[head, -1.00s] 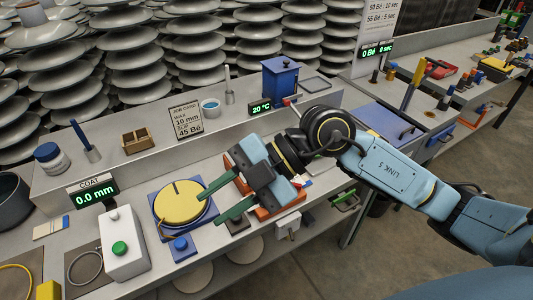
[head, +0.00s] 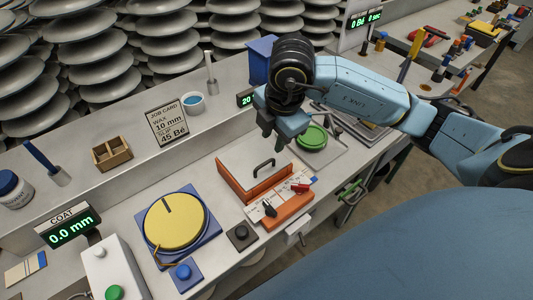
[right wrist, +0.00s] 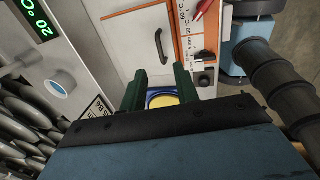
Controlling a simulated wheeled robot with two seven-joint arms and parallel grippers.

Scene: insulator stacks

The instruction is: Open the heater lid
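The heater (head: 249,187) is an orange box on the bench with a flat grey lid (head: 245,158). The lid lies shut on top and has a black bar handle (head: 264,168). My right gripper (head: 272,140) is above the heater's back right side, pointing down, apart from the handle. In the right wrist view its two green fingers (right wrist: 158,85) are spread with nothing between them. The handle (right wrist: 159,46) and lid (right wrist: 138,38) show beyond the fingers there. My left gripper is not in view.
A yellow disc (head: 174,221) on a blue base stands left of the heater. Red and black knobs (head: 269,208) sit on the heater's front panel. A green dish (head: 312,137) is to its right. A job card (head: 167,122) and a cup (head: 193,102) stand on the shelf behind.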

